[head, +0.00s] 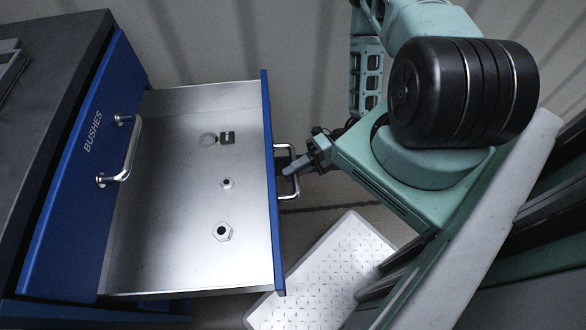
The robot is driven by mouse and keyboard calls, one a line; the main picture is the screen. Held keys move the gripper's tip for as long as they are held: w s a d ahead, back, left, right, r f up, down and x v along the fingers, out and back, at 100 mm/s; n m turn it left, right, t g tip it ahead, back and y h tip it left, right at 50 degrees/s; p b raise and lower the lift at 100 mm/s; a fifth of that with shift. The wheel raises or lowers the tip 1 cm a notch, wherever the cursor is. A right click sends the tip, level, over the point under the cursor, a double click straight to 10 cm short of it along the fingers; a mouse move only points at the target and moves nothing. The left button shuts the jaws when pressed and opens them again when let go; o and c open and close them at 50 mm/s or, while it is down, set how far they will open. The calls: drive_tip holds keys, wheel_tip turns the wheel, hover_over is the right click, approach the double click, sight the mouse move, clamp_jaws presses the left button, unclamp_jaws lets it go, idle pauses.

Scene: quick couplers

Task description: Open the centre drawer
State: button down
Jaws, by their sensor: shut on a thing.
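The open drawer (272,215) has a blue front and a pale metal tray, and it is pulled well out to the right from under the closed drawer labelled BUSHES (82,170). I cannot read a label on the open drawer, as its front faces away. Its silver bar handle (289,197) sticks out to the right of the front. My gripper (296,168) is at this handle, coming from the right, and is shut on it. The fingers partly cover the bar.
Inside the drawer lie a pale ring (207,139), a small dark square part (228,138), a small nut (228,184) and a larger nut (222,232). The cabinet's dark top (45,70) is at left. A white studded step (325,275) stands on the floor below.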

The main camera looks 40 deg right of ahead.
drive_tip(key=c, duration=1.4)
unclamp_jaws()
drive_tip(key=shift+o, duration=0.2)
drive_tip(key=shift+d, duration=0.1)
drive_tip(key=v, duration=1.7)
drive_tip(key=shift+b, duration=0.3)
drive_tip(key=shift+d, duration=0.15)
